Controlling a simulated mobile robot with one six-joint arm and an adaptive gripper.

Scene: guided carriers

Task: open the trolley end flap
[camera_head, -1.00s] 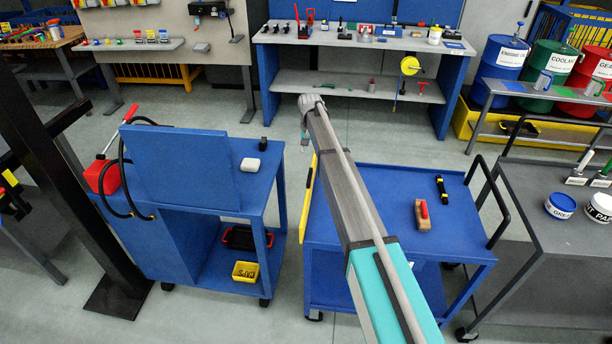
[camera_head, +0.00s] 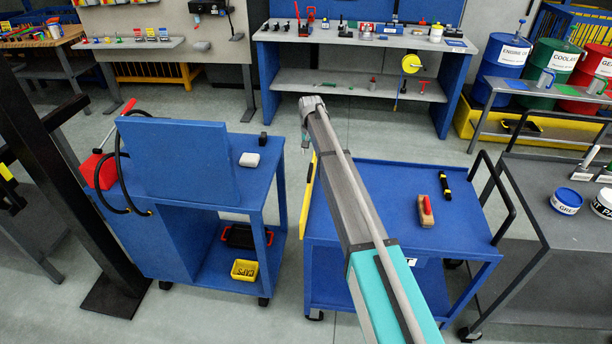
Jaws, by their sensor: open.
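The blue trolley (camera_head: 383,190) stands right of centre, with a black push handle at its right end. A narrow yellow panel (camera_head: 306,200), which looks like the end flap, hangs upright at its left end, seen nearly edge-on. My arm reaches away from the camera across the trolley's left part. My gripper (camera_head: 306,141) is open and empty, in the picture just above the panel's top edge. The wrist hides most of the fingers, and I cannot tell the gap in depth between them and the panel.
A blue cart (camera_head: 190,223) with an upright panel and black hose stands close on the left, a narrow floor gap between. On the trolley lie a wooden-backed brush (camera_head: 425,212) and a black-and-yellow tool (camera_head: 445,185). A grey bench (camera_head: 580,235) stands right; a workbench (camera_head: 360,38) is behind.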

